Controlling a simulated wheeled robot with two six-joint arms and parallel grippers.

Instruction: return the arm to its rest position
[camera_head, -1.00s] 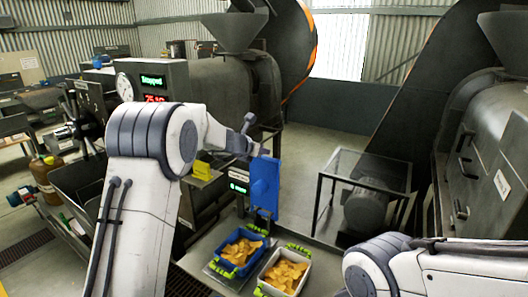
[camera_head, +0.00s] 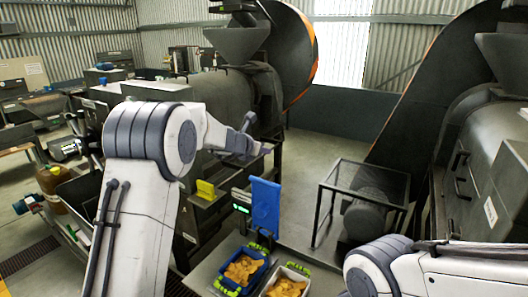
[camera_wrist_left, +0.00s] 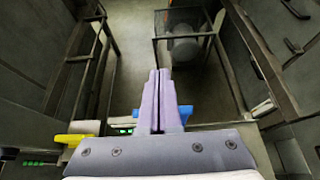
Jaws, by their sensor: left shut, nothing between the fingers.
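My left arm (camera_head: 150,135) rises from the lower left in the head view, bent at the elbow, with its forearm pointing right. My left gripper (camera_head: 265,148) is at the forearm's end, above the blue panel and clear of the trays. In the left wrist view its two pale fingers (camera_wrist_left: 160,78) lie together, shut and empty. Part of my right arm (camera_head: 410,265) shows at the lower right; its gripper is outside the view.
A blue tray (camera_head: 223,281) and a white tray (camera_head: 305,291) hold yellow-orange pieces below the blue panel (camera_head: 265,204). A yellow block (camera_head: 205,190) sits left of it. Large dark machines stand behind and right (camera_head: 490,140). A metal frame table (camera_head: 365,180) stands on open floor.

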